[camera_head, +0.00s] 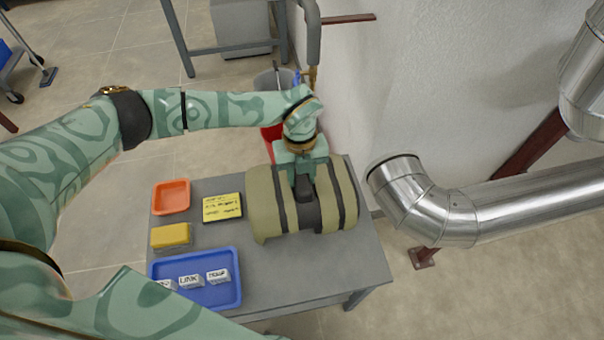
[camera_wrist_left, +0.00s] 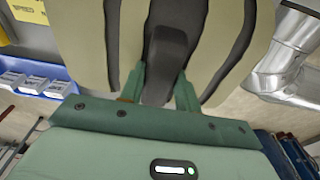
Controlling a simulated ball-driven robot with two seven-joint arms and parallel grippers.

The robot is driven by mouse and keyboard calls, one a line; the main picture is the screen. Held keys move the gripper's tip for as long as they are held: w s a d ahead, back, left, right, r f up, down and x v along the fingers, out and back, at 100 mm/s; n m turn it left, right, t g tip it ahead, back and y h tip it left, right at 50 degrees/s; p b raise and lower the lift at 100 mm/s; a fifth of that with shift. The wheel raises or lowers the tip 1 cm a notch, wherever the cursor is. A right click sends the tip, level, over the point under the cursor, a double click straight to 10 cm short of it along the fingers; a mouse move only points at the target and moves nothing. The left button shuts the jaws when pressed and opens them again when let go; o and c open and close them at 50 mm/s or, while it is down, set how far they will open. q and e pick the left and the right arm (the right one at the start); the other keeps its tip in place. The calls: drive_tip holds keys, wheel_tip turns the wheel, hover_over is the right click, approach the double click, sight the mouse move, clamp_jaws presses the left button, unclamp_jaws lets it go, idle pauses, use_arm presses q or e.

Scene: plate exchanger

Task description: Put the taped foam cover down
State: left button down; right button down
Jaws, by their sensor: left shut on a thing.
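The taped foam cover (camera_head: 265,205) is a beige, half-round shell with dark tape bands and a dark raised grip in its middle. It is over the right part of the grey table (camera_head: 262,262); I cannot tell whether it touches the top. My left gripper (camera_head: 305,186) comes down on it from above and is shut on its dark grip. In the left wrist view, the two green fingers (camera_wrist_left: 158,88) stand on either side of the dark grip, and the cover (camera_wrist_left: 85,40) fills the upper middle. My right gripper is not in view.
On the table's left part are an orange tray (camera_head: 171,197), a yellow block (camera_head: 171,236), a yellow written card (camera_head: 222,207) and a blue tray (camera_head: 232,292) with white labelled blocks. A shiny metal pipe (camera_head: 500,203) runs right of the table. A white wall (camera_head: 420,80) stands behind.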

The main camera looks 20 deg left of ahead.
use_arm(q)
drive_tip(key=c, duration=1)
unclamp_jaws()
drive_tip(key=r+p, duration=0.1)
drive_tip(key=r, duration=0.3)
drive_tip(key=r+p, duration=0.2)
drive_tip(key=r, duration=0.2)
drive_tip(key=w+r+p, duration=0.1)
drive_tip(key=r, duration=0.3)
drive_tip(key=shift+w+a+p, duration=0.1)
drive_tip(key=shift+a+p, duration=0.3)
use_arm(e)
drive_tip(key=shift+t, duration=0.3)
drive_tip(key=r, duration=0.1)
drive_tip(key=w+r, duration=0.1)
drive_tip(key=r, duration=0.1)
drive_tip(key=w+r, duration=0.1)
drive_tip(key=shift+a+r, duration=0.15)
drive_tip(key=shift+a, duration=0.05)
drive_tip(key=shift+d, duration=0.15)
